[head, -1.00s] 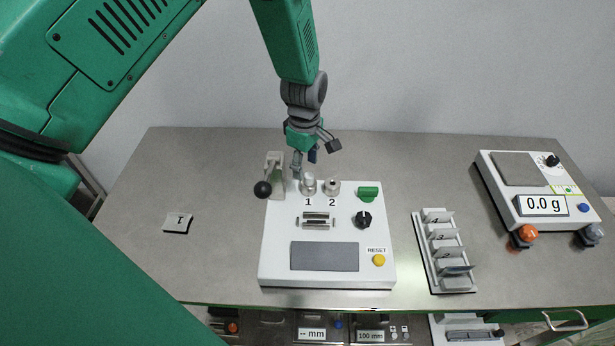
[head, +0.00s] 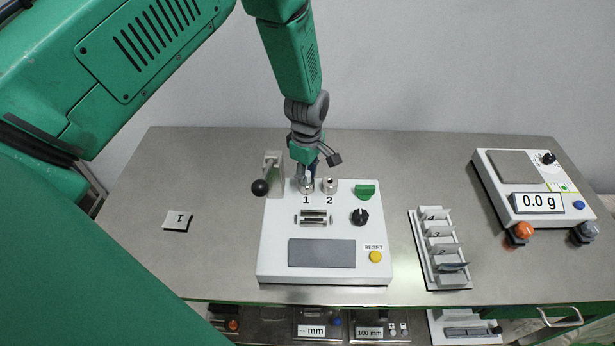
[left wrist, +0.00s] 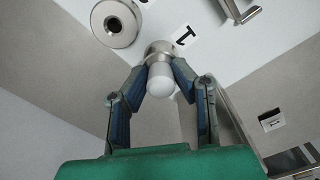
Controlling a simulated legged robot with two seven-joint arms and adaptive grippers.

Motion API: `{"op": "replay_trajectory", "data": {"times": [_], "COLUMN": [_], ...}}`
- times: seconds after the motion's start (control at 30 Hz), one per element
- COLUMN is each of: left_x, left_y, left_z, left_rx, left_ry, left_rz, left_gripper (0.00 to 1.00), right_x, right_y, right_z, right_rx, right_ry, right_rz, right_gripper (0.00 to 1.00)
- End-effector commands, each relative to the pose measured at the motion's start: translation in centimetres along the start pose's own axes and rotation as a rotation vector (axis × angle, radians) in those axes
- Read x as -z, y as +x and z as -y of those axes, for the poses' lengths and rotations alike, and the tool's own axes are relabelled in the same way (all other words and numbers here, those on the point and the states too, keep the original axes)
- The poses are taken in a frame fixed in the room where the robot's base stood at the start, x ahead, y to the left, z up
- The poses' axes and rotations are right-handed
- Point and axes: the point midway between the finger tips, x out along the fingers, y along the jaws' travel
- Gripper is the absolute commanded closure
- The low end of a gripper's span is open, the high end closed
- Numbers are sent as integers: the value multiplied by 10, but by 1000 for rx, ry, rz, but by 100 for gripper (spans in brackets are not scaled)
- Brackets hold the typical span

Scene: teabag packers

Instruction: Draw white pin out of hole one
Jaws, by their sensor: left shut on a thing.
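The white pin (left wrist: 161,82) stands in the metal collar of hole one (left wrist: 160,52), beside the label 1, in the left wrist view. My left gripper (left wrist: 160,72) is shut on the white pin, with one blue-padded finger on each side of it. In the head view my left gripper (head: 307,172) is at hole one at the top of the white device (head: 271,225), and its fingers partly hide the pin. Hole two (head: 330,186) is just to the right and looks empty in the left wrist view (left wrist: 117,22). My right gripper is not in view.
A lever with a black ball (head: 260,187) stands close to the left of hole one. A green switch (head: 365,191), a black knob (head: 360,217) and a yellow button (head: 375,257) are on the device. A rack (head: 418,262) and a scale (head: 482,190) stand to the right.

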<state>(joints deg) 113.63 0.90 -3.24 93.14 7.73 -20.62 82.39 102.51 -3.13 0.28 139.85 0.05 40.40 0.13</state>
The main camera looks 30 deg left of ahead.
Motion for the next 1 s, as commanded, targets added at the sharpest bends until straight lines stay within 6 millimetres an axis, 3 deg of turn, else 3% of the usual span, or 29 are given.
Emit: {"op": "replay_trajectory", "data": {"times": [0.27,0.7,1.0], "left_x": [3,1,1], "left_y": [-7,-87,-102], "left_z": [-2,-1,0], "left_rx": [-6,-6,-2], "left_ry": [-2,-1,0], "left_rz": [-4,-4,-2], "left_gripper": [100,100,100], "right_x": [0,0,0], "right_y": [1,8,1], "right_z": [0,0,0], "right_rx": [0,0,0], "right_ry": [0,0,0], "right_rz": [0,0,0], "right_gripper": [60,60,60]}}
